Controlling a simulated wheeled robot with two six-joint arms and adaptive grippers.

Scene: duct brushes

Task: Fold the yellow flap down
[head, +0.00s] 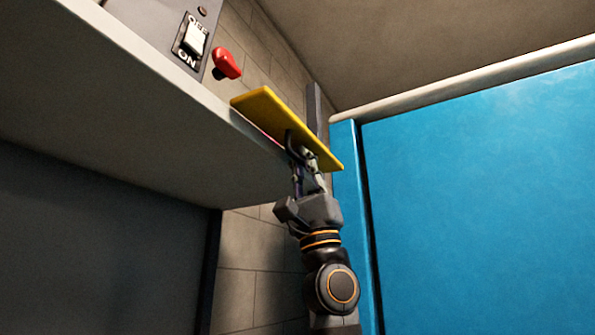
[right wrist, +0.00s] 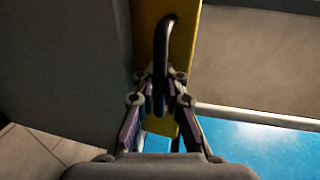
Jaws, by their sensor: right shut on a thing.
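The yellow flap (head: 265,108) is a flat panel at the right end of the grey overhead cabinet, sticking out from its edge in the head view. A dark curved handle (head: 291,148) is on its underside. My right gripper (head: 308,172) comes up from below and is shut on the handle. In the right wrist view the handle (right wrist: 166,50) stands between the fingers of my right gripper (right wrist: 160,85), with the yellow flap (right wrist: 148,30) behind it. The handle's lower end is partly hidden by the fingers. My left gripper is not in view.
The grey overhead cabinet (head: 130,120) fills the upper left. A large blue panel (head: 480,200) stands to the right of my right arm. A brick wall (head: 255,255) is behind.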

